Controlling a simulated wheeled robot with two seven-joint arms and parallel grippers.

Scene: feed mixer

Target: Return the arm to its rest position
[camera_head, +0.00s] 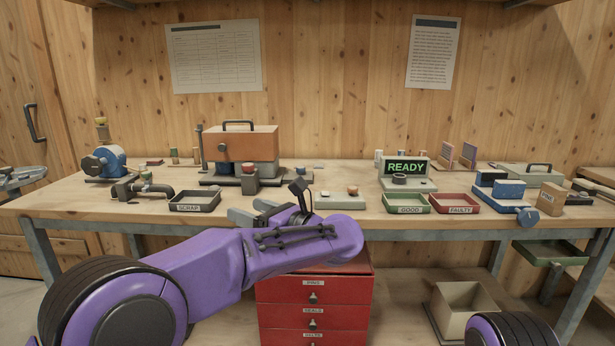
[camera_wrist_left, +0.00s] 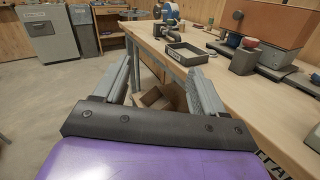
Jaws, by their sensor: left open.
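My left arm, purple, reaches in from the lower left in the head view. Its gripper (camera_head: 255,214) is at the front edge of the workbench (camera_head: 330,222), right of the black SCRAP tray (camera_head: 194,201). In the left wrist view the two grey fingers of the left gripper (camera_wrist_left: 163,85) are spread apart with nothing between them. They point along the bench front, and the floor and a box under the bench show between them. My right gripper is not in view; only a purple and black part of mine shows at the lower right of the head view.
On the bench stand an orange-brown machine (camera_head: 240,143), a READY display (camera_head: 406,168), a green GOOD tray (camera_head: 408,209) and a red FAULTY tray (camera_head: 459,210). A red drawer cabinet (camera_head: 314,290) stands below my left forearm. An open bin (camera_head: 466,308) sits under the bench.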

